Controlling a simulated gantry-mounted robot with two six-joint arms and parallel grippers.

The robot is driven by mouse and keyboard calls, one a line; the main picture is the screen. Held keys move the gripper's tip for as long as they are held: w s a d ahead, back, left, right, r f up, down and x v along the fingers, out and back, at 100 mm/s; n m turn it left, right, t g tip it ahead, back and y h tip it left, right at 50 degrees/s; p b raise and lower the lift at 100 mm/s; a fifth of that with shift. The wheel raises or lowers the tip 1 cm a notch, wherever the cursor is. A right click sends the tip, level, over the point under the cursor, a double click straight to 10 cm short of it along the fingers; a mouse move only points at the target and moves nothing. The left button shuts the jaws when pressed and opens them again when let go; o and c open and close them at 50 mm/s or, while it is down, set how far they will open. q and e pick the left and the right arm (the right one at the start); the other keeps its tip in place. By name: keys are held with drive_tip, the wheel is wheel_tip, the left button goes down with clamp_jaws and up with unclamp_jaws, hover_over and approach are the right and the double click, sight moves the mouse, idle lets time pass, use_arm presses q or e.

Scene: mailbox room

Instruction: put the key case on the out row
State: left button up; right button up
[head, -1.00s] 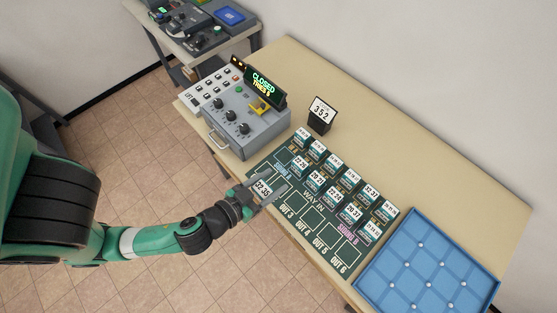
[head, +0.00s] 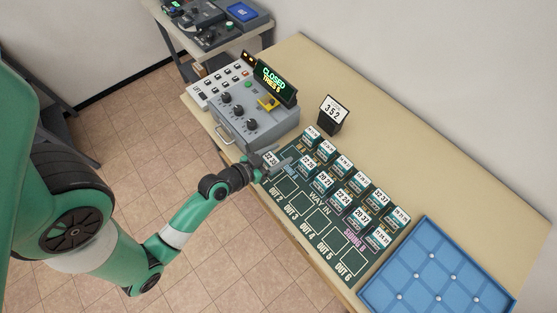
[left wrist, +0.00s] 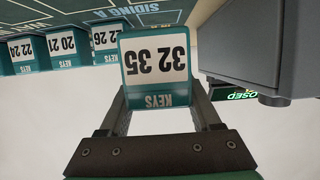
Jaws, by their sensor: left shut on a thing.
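OUT 1 is hidden by the gripper. My right gripper is not in view.
Several other key cases (head: 342,197) stand in rows on the board's far side. A grey control box (head: 262,128) with a CLOSED display (head: 277,82) is close beyond the gripper. A 352 sign (head: 333,113) and a blue tray (head: 405,283) are also on the table.

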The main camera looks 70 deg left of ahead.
use_arm(q)
drive_tip(key=f+b, duration=0.2)
drive_tip(key=f, duration=0.1)
drive_tip(key=shift+w+a+f, duration=0.2)
drive_tip(key=shift+a+f, duration=0.1)
drive_tip(key=shift+a, duration=0.1)
drive_tip(key=shift+f, duration=0.2)
drive_tip(key=shift+r, duration=0.1)
drive_tip(key=o, duration=1.4)
drive_tip(key=shift+o, duration=0.2)
